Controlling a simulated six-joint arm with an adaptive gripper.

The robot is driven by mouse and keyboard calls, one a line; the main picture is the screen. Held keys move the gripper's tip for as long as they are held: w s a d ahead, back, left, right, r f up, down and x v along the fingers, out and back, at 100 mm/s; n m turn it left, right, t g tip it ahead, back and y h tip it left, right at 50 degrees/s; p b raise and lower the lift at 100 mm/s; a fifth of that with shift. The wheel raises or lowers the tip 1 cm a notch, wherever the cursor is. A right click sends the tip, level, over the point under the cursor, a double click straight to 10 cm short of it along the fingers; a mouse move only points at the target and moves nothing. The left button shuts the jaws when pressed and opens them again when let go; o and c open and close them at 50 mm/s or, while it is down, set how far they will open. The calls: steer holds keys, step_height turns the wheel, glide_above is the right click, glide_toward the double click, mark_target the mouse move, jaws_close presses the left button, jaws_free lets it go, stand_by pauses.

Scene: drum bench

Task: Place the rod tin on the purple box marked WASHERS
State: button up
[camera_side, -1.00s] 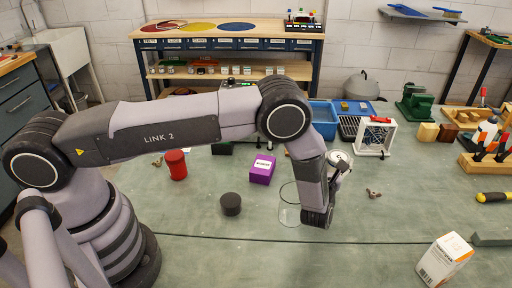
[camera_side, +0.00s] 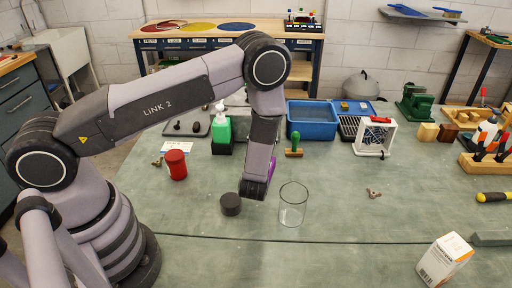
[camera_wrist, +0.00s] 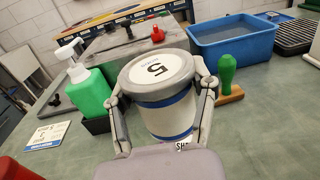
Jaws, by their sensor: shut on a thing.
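The rod tin (camera_wrist: 165,105) is a white and blue can whose pale lid reads 5. In the wrist view my gripper (camera_wrist: 162,90) is shut on it, with one finger on each side. The purple box (camera_side: 272,166) shows only as a sliver behind my arm in the side view. In the wrist view a scrap of white label with the letters SH (camera_wrist: 183,146), apparently the box's, shows just below the tin. The tin looks over or near the box; whether they touch is hidden. My gripper and the tin are hidden behind my arm in the side view.
A red can (camera_side: 176,164) is left. A green bottle (camera_side: 221,128), a green-handled tool (camera_side: 294,145) and a blue bin (camera_side: 313,122) stand behind.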

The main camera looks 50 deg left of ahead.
steer(key=shift+f, duration=2.5)
steer(key=shift+f, duration=0.15)
steer(key=o, duration=1.2)
